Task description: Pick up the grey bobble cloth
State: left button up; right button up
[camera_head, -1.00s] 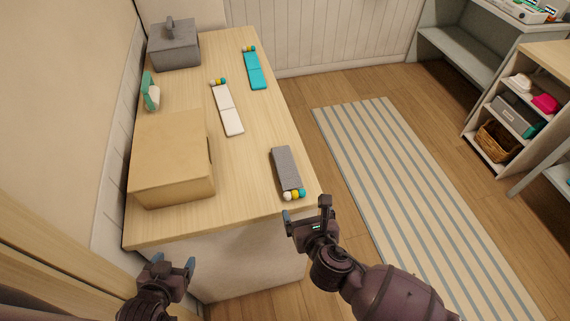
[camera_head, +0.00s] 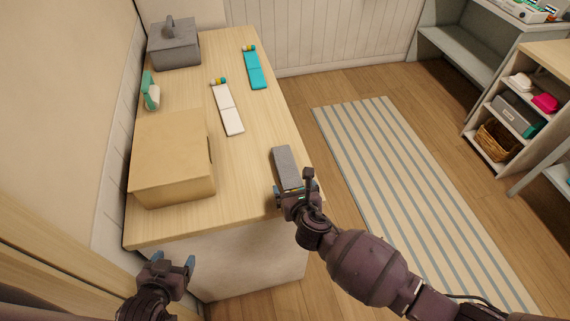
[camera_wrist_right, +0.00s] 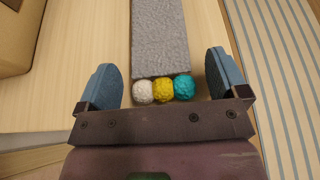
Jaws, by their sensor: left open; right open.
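The grey bobble cloth (camera_head: 286,167) lies folded in a long strip near the front right corner of the wooden tabletop. In the right wrist view the grey cloth (camera_wrist_right: 160,38) points away from me, with white, yellow and teal bobbles at its near end. My right gripper (camera_wrist_right: 163,88) is open, with one blue fingertip on each side of the bobble end; I cannot tell if it touches. In the head view my right gripper (camera_head: 296,190) covers the bobbles. My left gripper (camera_head: 174,264) is open and empty in front of the table, at lower left.
A white cloth (camera_head: 228,108) and a teal cloth (camera_head: 254,69), both with bobbles, lie further back on the table. A tan box (camera_head: 170,160), a grey lidded box (camera_head: 175,47) and a green-and-white object (camera_head: 150,92) stand along the left. Tabletop between them is clear.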

jog(key=shift+w, duration=0.1)
jog(key=c, duration=1)
